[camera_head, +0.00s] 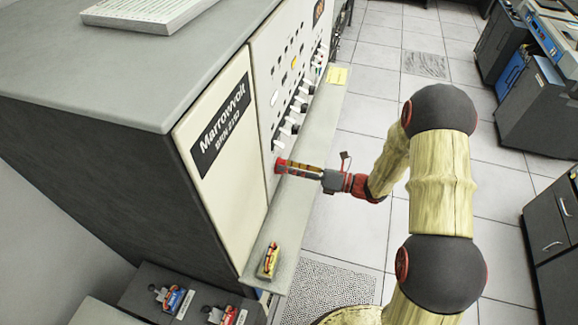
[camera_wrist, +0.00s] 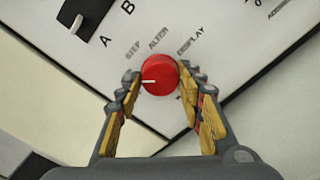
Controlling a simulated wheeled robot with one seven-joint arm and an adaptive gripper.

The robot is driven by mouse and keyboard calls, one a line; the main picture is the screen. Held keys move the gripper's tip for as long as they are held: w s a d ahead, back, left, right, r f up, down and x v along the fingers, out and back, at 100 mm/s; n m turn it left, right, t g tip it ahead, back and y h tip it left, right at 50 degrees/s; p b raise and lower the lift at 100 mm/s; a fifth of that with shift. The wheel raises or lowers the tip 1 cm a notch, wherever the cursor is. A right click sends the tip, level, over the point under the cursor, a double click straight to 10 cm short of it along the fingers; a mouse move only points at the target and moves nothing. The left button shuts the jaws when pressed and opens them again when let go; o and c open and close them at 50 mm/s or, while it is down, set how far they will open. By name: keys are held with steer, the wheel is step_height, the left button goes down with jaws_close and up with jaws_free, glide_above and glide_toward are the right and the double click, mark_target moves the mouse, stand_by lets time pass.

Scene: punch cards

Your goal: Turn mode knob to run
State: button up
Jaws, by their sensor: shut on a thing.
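The red mode knob (camera_wrist: 162,70) is round, with a white pointer line running from near its middle to its left side. The labels STEP, ALTER and DISPLAY are printed above it; I cannot read a RUN label. In the head view the knob (camera_head: 279,165) shows as red at the low edge of the cabinet's control panel. My gripper (camera_wrist: 159,76) has a yellow-padded finger on each side of the knob and is shut on it. My gripper (camera_head: 284,166) also reaches the panel from the right in the head view.
A grey cabinet (camera_head: 90,70) labelled Marrowvolt carries the panel. A row of black switches (camera_head: 291,118) runs along it. A narrow ledge (camera_head: 290,215) below holds a small yellow-and-red item (camera_head: 269,260) and a yellow note (camera_head: 337,75).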

steer(key=o, duration=1.2)
steer(key=shift+d, duration=0.1)
steer(key=v, duration=1.1)
steer(key=shift+s+d, duration=0.1)
steer(key=shift+d, duration=0.3)
